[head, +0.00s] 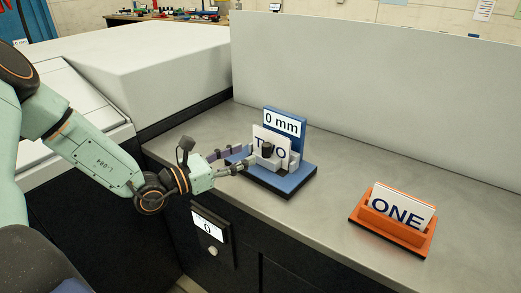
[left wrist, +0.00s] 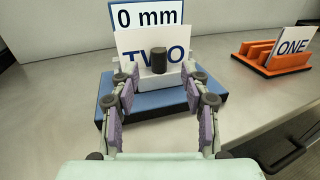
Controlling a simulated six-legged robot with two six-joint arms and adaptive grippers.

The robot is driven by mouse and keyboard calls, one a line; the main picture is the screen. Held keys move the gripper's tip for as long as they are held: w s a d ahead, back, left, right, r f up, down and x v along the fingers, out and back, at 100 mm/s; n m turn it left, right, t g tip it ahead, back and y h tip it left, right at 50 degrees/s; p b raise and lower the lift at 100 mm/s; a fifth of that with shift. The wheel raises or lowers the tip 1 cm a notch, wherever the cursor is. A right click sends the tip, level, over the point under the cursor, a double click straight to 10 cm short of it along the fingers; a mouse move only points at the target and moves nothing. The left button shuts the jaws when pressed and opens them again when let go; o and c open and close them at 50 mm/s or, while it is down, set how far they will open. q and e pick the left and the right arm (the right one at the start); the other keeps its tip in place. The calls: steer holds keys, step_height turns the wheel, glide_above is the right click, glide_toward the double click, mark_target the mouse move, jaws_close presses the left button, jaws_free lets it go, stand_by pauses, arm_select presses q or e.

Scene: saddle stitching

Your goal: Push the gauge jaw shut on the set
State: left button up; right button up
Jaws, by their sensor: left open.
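The blue gauge (head: 296,181) stands on the grey counter, with a "0 mm" sign (head: 282,123) on its back plate. A white set marked "TWO" (head: 259,133) stands upright in it, in front of the back plate. The pale gauge jaw (left wrist: 146,79) with a dark knob (left wrist: 159,61) is in front of the set and hides part of its lettering. I cannot tell whether jaw and set touch. My left gripper (left wrist: 160,92) is open at the front of the gauge, its fingers spread to either side of the jaw and knob. My right gripper is not in view.
An orange holder (head: 371,222) with a white set marked "ONE" (head: 402,208) stands to the right on the counter. A dark panel with a display reading "0" (head: 207,226) is on the counter's front. The counter between gauge and holder is clear.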

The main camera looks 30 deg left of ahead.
mark_target(263, 147)
arm_select(q)
steer(key=x, duration=0.3)
steer(key=shift+a+f+b, duration=0.2)
steer(key=shift+f+b, duration=0.05)
steer(key=shift+b, duration=0.15)
steer(key=shift+x, duration=1.35)
steer(key=shift+w+d+r, duration=0.1)
steer(key=shift+w+r, duration=0.05)
steer(key=shift+w, duration=0.1)
steer(key=shift+s, duration=0.1)
steer(key=shift+c, duration=0.2)
steer(key=shift+c, duration=0.8)
jaws_close()
steer(key=shift+b, duration=0.3)
